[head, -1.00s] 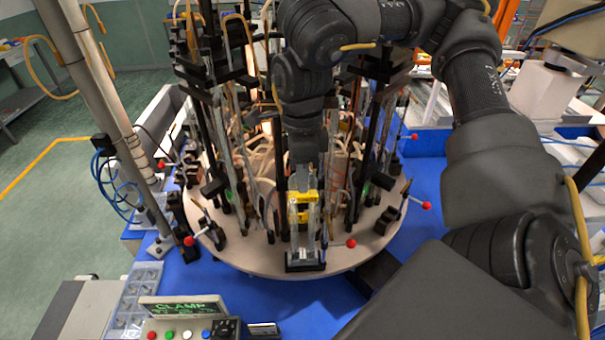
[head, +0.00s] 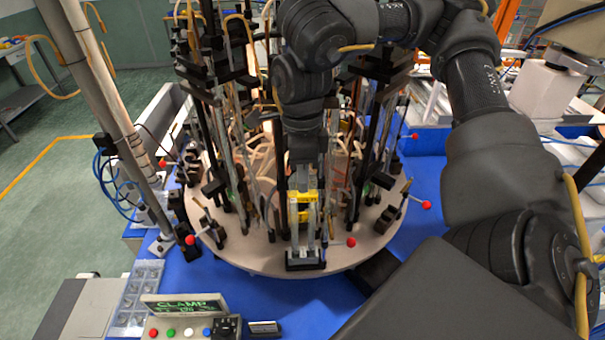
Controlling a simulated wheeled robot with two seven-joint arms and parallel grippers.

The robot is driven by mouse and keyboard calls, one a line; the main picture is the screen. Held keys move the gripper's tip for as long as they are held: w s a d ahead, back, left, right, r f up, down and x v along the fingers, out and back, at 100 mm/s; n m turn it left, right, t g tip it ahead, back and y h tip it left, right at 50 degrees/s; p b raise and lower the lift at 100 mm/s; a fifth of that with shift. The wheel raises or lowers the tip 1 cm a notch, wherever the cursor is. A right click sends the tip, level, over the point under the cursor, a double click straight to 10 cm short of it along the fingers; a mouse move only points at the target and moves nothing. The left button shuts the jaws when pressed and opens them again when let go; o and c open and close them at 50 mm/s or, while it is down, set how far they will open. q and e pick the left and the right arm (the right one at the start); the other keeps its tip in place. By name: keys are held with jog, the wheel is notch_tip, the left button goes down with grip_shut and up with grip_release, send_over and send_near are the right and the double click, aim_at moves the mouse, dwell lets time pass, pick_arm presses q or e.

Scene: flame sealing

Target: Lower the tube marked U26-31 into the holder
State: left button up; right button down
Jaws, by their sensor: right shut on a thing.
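My right gripper (head: 304,212) hangs fingers-down over the front of the round turntable (head: 262,262). It is shut on a tube, which is mostly hidden behind the fingers and the yellow pieces; its marking cannot be read. A small black holder (head: 305,262) stands on the turntable's front edge, directly below the fingertips. Whether the tube's lower end is inside the holder cannot be told. My left gripper is not in view.
Tall black posts with clamps and glass tubes crowd the turntable behind my gripper. Red-knobbed levers (head: 351,242) stick out around its rim. A control box with a green "CLAMP" display (head: 187,305) and a parts tray (head: 137,297) are at front left.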

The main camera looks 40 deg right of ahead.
jog(key=shift+f+b, duration=0.95)
jog(key=shift+f, duration=0.85)
dwell(0.5)
jog(key=c, duration=1.3)
grip_release()
jog(key=shift+r+p, duration=1.35)
jog(key=shift+p, duration=0.05)
jog(key=shift+r, duration=0.9)
